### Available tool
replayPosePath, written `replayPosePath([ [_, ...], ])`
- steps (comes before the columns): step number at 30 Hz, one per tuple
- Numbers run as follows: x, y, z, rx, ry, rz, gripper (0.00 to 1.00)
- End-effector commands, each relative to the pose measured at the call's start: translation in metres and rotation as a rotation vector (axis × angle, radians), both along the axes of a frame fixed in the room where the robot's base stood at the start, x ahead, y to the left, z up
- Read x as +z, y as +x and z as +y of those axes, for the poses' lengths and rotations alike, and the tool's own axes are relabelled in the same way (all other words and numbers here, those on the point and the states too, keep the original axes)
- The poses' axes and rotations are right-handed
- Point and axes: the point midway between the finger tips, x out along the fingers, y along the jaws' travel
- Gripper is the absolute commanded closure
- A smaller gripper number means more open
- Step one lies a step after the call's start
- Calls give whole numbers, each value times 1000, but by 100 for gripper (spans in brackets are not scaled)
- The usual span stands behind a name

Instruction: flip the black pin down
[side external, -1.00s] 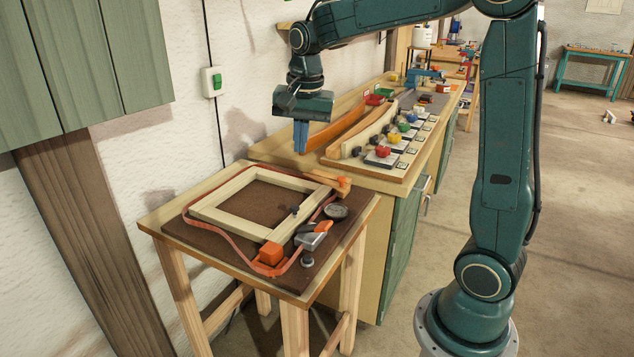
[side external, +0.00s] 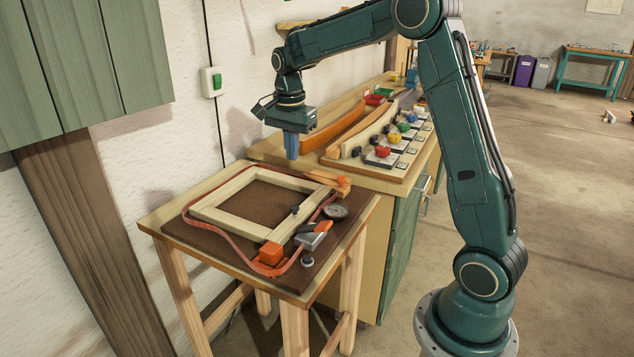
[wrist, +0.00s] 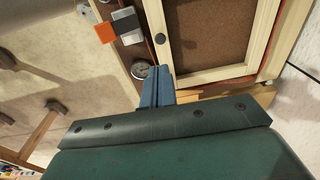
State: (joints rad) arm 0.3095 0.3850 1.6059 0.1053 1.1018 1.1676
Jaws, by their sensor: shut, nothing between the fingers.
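A small black pin (side external: 295,209) with a round head stands on the near right rail of the pale wooden frame (side external: 220,213). In the wrist view the black pin (wrist: 163,38) shows as a dark round head on the frame's rail (wrist: 155,20). I cannot tell its exact tilt. My gripper (side external: 291,156) has blue fingers, shut and empty, pointing down. It hangs in the air beyond the frame, clear of the pin. The fingers also show in the wrist view (wrist: 157,80), below the pin in the picture.
An orange-handled clamp (side external: 313,236), a dial gauge (side external: 336,211), an orange block (side external: 271,253) and a red strap (side external: 209,236) surround the frame. Bent laths (side external: 343,123) and coloured knobs, including a red one (side external: 382,151), are on the bench behind.

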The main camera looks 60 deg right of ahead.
Motion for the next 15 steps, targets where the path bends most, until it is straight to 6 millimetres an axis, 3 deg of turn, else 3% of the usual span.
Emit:
replayPosePath([
  [8,-6,0,0,2,0,1,100],
  [15,-28,0,-1,2,1,3,100],
])
